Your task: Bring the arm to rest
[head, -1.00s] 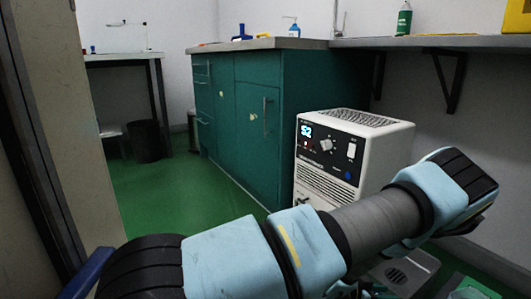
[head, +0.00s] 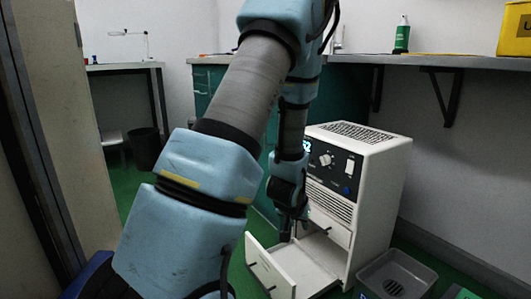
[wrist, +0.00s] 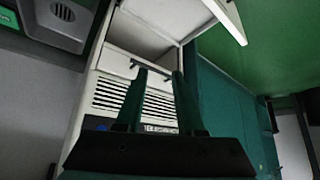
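My arm spans the middle of the head view, and my gripper (head: 287,232) hangs down in front of the white machine (head: 377,165). In the wrist view my gripper (wrist: 158,76) has its two fingers apart, with nothing seen between them but the machine's front and a dark bar handle (wrist: 152,68). I cannot tell whether a finger touches that handle. A white drawer (head: 270,272) stands pulled out low on the machine, just below my gripper, and looks empty where it shows. My arm hides part of the machine's front.
A grey slotted tray (head: 397,276) stands on the floor right of the machine. A wall shelf (head: 440,62) carries a green bottle (head: 402,36) and a yellow bin (head: 514,30). Teal cabinets stand behind my arm. Green floor is open at the left, near a black bin (head: 144,149).

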